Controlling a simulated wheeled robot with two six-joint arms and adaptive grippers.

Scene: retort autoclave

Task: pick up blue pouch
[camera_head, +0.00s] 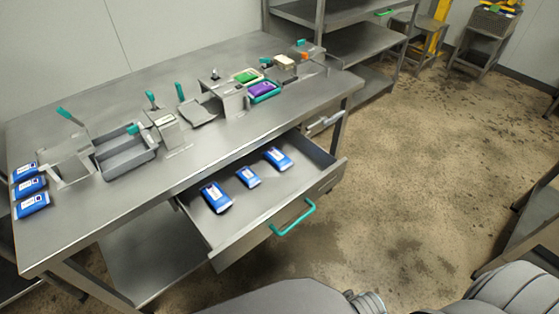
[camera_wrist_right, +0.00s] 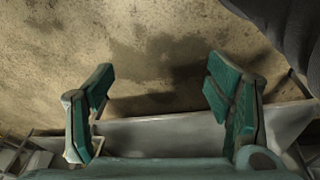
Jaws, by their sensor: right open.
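Three blue pouches with white labels lie apart in the open drawer (camera_head: 232,238): a large left one (camera_head: 215,197), a smaller middle one (camera_head: 248,177) and a right one (camera_head: 278,159). Three more blue pouches lie in a row at the table's left end, a front one (camera_head: 32,206), a middle one (camera_head: 29,188) and a back one (camera_head: 25,171). My right gripper (camera_wrist_right: 158,88) shows in the right wrist view, open and empty, with brown floor beyond its green-padded fingers. No pouch shows there. Neither gripper shows in the head view.
The drawer, with its teal handle (camera_head: 293,217), juts out from the steel table (camera_head: 150,75). Grey bins (camera_head: 125,155), a green pack (camera_head: 246,76) and a purple pack (camera_head: 262,89) stand along the tabletop. A steel shelf (camera_head: 345,40) stands behind.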

